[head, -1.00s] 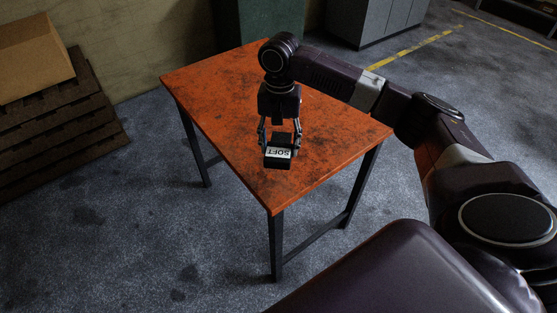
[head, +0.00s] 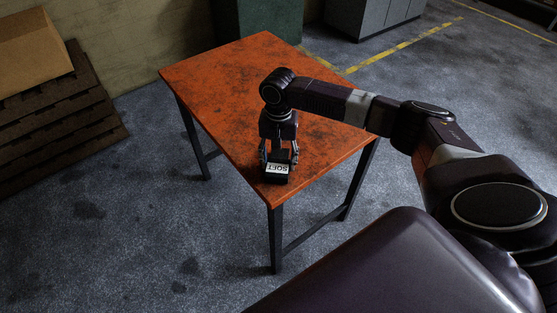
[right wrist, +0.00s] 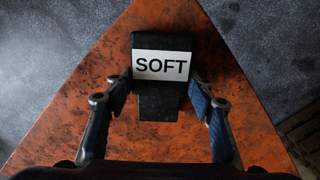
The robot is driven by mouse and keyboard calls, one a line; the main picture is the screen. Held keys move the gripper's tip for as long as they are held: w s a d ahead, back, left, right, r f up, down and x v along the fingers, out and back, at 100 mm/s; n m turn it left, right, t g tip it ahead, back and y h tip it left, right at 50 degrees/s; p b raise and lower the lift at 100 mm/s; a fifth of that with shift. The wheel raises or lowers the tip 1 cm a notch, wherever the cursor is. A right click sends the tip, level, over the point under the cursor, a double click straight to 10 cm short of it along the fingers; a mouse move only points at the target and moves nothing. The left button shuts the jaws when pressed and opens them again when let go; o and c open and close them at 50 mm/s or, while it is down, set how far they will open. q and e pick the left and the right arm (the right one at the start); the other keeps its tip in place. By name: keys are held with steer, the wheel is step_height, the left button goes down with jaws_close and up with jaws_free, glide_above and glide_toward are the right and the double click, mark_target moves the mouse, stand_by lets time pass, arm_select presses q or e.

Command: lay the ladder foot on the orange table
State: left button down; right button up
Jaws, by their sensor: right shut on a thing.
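The ladder foot is a black block (head: 277,178) with a white label reading "SOFT". My right gripper (head: 279,160) is shut on it from above, over the near corner of the orange table (head: 225,75). In the right wrist view the block (right wrist: 161,42) lies between the two fingers of the gripper (right wrist: 160,103), with the label facing the camera. The block is low over the tabletop; I cannot tell whether its underside touches it. The orange tabletop (right wrist: 85,110) shows around the block, and the corner lies beyond it. My left gripper is not in view.
Brown stacked pallets (head: 50,110) with a cardboard box (head: 35,50) stand at the left. A dark green cabinet (head: 255,20) and a grey cabinet (head: 370,18) stand behind the table. The rest of the tabletop is bare.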

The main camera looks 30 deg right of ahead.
mark_target(279, 161)
steer(key=o, duration=1.3)
step_height(279, 161, up, 12)
steer(key=b, duration=0.1)
steer(key=shift+w+d+b, duration=0.15)
steer(key=shift+b, duration=0.25)
